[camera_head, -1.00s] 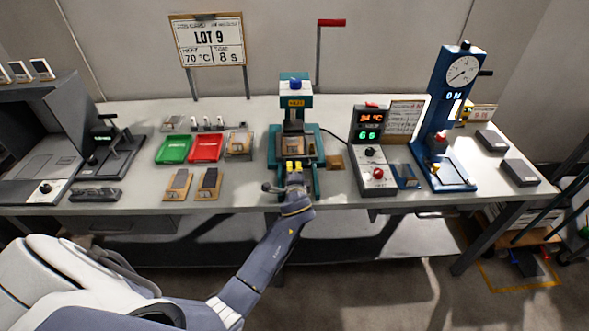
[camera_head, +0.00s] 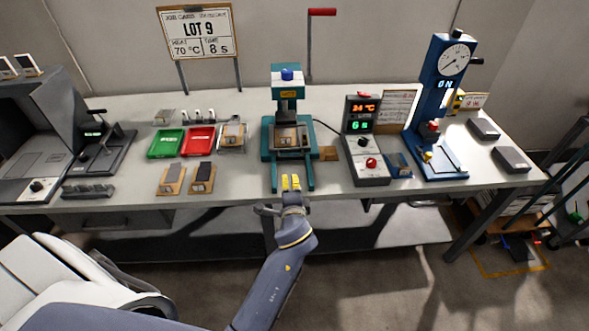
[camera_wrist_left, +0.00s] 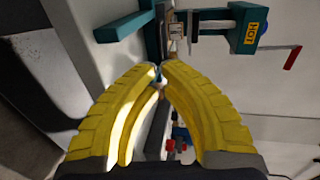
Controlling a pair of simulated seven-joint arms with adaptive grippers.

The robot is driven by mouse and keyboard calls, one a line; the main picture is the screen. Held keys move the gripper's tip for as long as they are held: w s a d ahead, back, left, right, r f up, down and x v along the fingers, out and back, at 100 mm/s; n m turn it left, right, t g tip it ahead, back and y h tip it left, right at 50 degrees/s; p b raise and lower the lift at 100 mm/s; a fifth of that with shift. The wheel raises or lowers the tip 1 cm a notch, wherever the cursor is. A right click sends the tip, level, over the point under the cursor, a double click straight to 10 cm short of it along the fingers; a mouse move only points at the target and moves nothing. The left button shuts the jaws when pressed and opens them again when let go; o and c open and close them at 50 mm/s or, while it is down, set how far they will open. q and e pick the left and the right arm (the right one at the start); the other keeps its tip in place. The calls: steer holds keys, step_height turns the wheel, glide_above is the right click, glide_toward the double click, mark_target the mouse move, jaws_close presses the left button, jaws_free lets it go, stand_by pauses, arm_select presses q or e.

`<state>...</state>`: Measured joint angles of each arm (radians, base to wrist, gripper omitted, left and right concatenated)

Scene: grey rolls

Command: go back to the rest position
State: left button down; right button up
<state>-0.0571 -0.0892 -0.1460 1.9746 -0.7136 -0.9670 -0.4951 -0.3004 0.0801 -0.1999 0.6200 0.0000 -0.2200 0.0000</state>
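My left gripper (camera_head: 291,183) is in front of the bench's front edge, just clear of the teal press (camera_head: 287,95). Its yellow fingers also show in the left wrist view (camera_wrist_left: 160,68), where they lean close together with a narrow gap between the tips. Nothing shows between them, so it is slightly open and empty. In the wrist view the press's HOT head (camera_wrist_left: 247,27) appears sideways at the upper right. A small piece (camera_head: 287,137) sits on the press bed. My right gripper is in neither view.
The bench (camera_head: 330,190) holds a green tray (camera_head: 165,143), a red tray (camera_head: 198,141), a timer box (camera_head: 364,140) and a blue dial gauge stand (camera_head: 438,105). Two sample boards lie near the left front. The floor before the bench is clear around my arm.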

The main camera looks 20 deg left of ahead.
arm_select(q)
steer(key=s+a+f+n+g+h, duration=0.1)
steer(key=s+a+f+n+g, duration=0.15)
steer(key=s, duration=0.65)
steer(key=s+a+f+n+g+h, duration=0.1)
steer(key=s+f+g, duration=0.15)
steer(key=s, duration=0.75)
steer(key=s+a+f+n+g+h, duration=0.1)
steer(key=s+a+f+n, duration=0.15)
steer(key=s, duration=0.65)
steer(key=s+d+f+g+h, duration=0.1)
steer(key=d+f, duration=0.1)
steer(key=f, duration=0.9)
steer(key=s+d+f+g+h, duration=0.1)
steer(key=s+d+f, duration=0.15)
steer(key=f, duration=0.85)
steer(key=s+d+f+g+h, duration=0.1)
steer(key=d+f, duration=0.1)
steer(key=f, duration=0.9)
steer(key=s+f+n+g+h, duration=0.1)
steer(key=s+f+n+g, duration=0.1)
steer(key=s+f, duration=1.7)
steer(key=shift+s+d+g+h, duration=0.15)
steer(key=shift+s+g+h, duration=0.15)
steer(key=shift+s+g, duration=0.4)
